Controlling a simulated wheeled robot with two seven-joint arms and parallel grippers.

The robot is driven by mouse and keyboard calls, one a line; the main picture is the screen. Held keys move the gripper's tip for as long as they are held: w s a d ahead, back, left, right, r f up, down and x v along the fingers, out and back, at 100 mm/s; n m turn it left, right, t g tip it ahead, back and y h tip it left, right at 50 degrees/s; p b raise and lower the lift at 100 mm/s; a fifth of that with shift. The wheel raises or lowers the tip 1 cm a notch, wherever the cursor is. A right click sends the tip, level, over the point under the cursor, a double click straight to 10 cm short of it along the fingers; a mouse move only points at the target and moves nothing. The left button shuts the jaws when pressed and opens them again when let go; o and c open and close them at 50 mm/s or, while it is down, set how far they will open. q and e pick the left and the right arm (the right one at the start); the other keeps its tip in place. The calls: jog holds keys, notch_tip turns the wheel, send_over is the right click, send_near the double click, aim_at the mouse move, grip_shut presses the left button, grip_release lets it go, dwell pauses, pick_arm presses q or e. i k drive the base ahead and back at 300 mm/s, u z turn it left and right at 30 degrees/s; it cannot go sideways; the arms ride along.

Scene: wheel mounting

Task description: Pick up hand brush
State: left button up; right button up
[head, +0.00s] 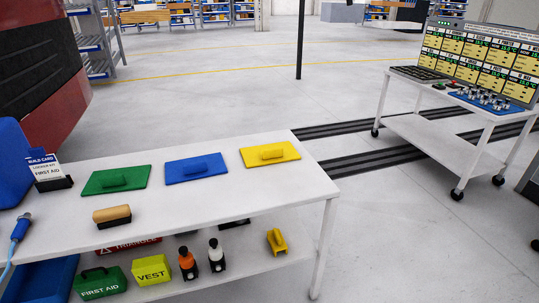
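The hand brush (112,214) appears to be the small item with a tan wooden top and a dark underside. It lies near the front edge of the white table (225,215), in front of the green panel. Nothing touches it. Neither of my grippers shows in the head view.
Green (115,181), blue (197,169) and yellow (270,155) panels lie behind the brush. A card holder (48,170) and a blue tool (20,229) are at left. A lower shelf holds a first aid box (101,283) and bottles.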

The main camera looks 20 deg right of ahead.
aim_at(118, 216)
jog(key=u, duration=1.4)
jog(key=i, duration=1.2)
jog(key=z, duration=0.85)
